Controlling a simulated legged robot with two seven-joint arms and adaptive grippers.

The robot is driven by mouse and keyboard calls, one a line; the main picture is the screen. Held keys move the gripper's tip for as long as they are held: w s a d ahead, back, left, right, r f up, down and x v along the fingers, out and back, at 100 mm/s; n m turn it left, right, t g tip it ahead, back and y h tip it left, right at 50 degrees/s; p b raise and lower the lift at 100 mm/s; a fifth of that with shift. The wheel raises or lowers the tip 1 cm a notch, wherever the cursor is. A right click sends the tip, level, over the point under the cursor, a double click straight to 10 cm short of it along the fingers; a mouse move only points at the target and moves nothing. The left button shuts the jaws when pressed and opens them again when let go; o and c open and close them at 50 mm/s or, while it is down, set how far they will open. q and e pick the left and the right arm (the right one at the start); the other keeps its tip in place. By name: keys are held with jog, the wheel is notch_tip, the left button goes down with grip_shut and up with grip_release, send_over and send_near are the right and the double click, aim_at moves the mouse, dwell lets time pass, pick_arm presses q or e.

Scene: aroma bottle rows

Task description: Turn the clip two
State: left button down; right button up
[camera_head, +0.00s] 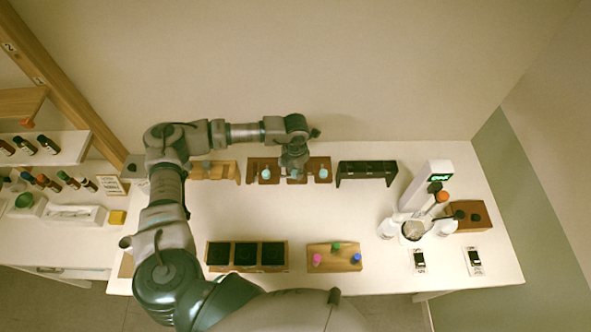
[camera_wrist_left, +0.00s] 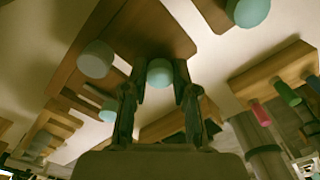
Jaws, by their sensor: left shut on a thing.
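A brown rack (camera_head: 318,163) stands at the back middle of the white table. It carries pale blue round pieces, one at its left part (camera_head: 266,174) and one at its right part (camera_head: 323,173). My left gripper (camera_head: 294,172) is over the rack's middle, between these two. In the left wrist view, the fingers (camera_wrist_left: 160,88) are shut on another pale blue round piece (camera_wrist_left: 160,71), with the brown rack (camera_wrist_left: 150,30) around it. I cannot tell from the frames which piece is the clip two. My right gripper is out of view.
A dark rack (camera_head: 367,169) stands right of the brown rack, a lighter wooden one (camera_head: 217,172) left. In front are a three-compartment box (camera_head: 246,242) and a wooden block with coloured caps (camera_head: 347,265). A white device (camera_head: 425,185) stands right. The table's middle is clear.

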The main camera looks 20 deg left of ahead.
pick_arm(q)
jog(key=shift+f+m+b, duration=0.25)
jog(key=shift+m+b, duration=0.55)
jog(key=shift+b, duration=0.25)
jog(key=m+b, duration=0.7)
jog(key=shift+s, duration=0.1)
jog(key=m+b, duration=0.4)
jog(key=shift+m, duration=0.3)
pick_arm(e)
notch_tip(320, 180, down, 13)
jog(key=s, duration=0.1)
pick_arm(q)
jog(key=m+b, duration=0.2)
jog(key=m, duration=0.2)
jog(key=shift+r+b, duration=0.2)
jog(key=shift+b, duration=0.15)
jog(key=shift+r+m, duration=0.15)
jog(key=shift+m, duration=0.25)
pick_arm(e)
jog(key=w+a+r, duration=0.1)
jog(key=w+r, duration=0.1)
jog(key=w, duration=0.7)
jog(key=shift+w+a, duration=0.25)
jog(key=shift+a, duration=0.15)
pick_arm(q)
jog(key=c, duration=0.9)
grip_release()
